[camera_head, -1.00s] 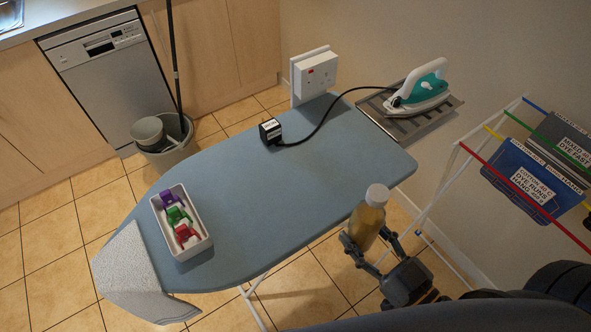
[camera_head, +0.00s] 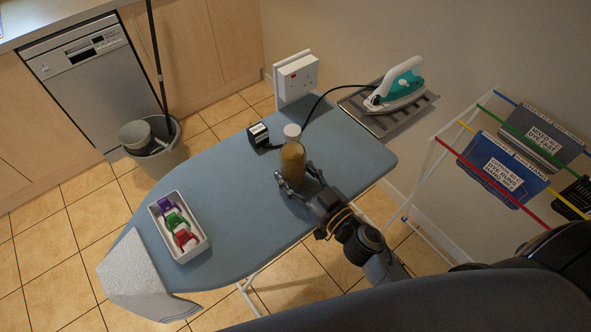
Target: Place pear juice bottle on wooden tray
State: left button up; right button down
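The pear juice bottle (camera_head: 292,165), amber with a white cap, is upright over the blue ironing board (camera_head: 235,205), right of its middle. My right gripper (camera_head: 297,178) has its fingers around the lower part of the bottle, shut on it. I cannot tell whether the bottle's base touches the board or is just above it. No wooden tray shows in this view. My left gripper is not in view.
A white tray (camera_head: 199,247) with purple, green and red clips stands on the board's left. A black plug block (camera_head: 259,135) with a cable lies behind the bottle. An iron (camera_head: 399,88) rests on a metal rack (camera_head: 372,123). A drying rack (camera_head: 433,163) stands right.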

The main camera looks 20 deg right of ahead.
jog(key=shift+s, duration=0.15)
jog(key=shift+f, duration=0.2)
jog(key=c, duration=0.5)
grip_release()
